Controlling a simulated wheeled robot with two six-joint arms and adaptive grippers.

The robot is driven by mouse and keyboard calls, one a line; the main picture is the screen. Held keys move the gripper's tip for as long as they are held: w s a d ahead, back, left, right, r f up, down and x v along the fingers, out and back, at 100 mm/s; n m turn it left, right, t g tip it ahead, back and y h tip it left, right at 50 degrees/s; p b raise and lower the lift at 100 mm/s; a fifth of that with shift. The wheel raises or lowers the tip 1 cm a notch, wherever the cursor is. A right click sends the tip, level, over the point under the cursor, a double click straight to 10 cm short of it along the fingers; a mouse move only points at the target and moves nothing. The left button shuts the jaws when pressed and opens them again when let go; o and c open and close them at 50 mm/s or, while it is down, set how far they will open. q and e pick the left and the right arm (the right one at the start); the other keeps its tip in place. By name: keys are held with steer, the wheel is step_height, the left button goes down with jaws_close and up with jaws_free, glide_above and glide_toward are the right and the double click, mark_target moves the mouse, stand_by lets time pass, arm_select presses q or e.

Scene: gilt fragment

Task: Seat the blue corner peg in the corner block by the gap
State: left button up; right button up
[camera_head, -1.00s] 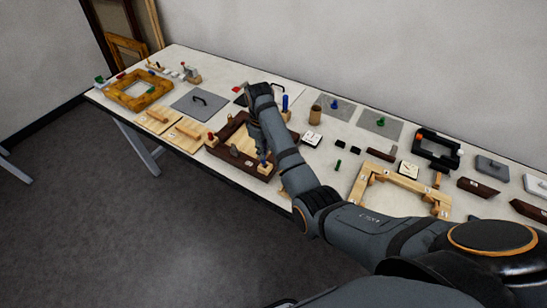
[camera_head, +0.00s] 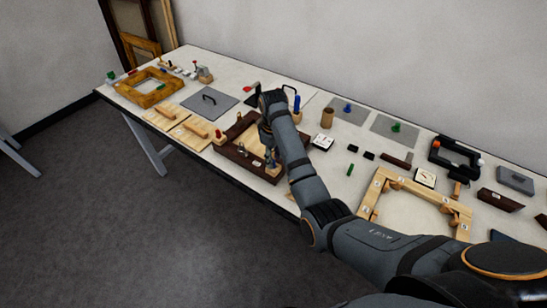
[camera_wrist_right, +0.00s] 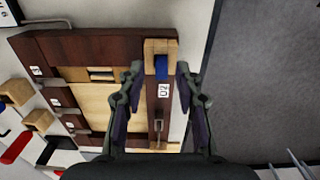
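A dark brown frame (camera_head: 236,152) with a pale wood panel lies near the table's front edge; it also fills the left of the right wrist view (camera_wrist_right: 95,45). A pale corner block (camera_wrist_right: 160,46) sits at the far end of a rail labelled 02. The blue corner peg (camera_wrist_right: 161,68) shows at this block; how deep it sits I cannot tell. My right gripper (camera_wrist_right: 160,72) is open above the rail, its fingers apart on either side of the blue peg. In the head view my right gripper (camera_head: 270,155) partly hides this corner. My left gripper is out of view.
A red-topped peg (camera_head: 218,136) stands at the frame's left. A blue upright piece (camera_head: 297,104) and a brown cup (camera_head: 327,118) stand behind. A pale wooden frame (camera_head: 376,190) lies to the right. Floor lies beyond the front edge.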

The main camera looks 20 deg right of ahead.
steer(key=shift+a+r, duration=0.1)
steer(key=shift+r, duration=0.35)
step_height(320, 180, up, 5)
steer(key=shift+f+p, duration=0.1)
steer(key=shift+p, duration=0.8)
step_height(320, 180, up, 6)
steer(key=p, duration=0.6)
steer(key=shift+r, duration=0.2)
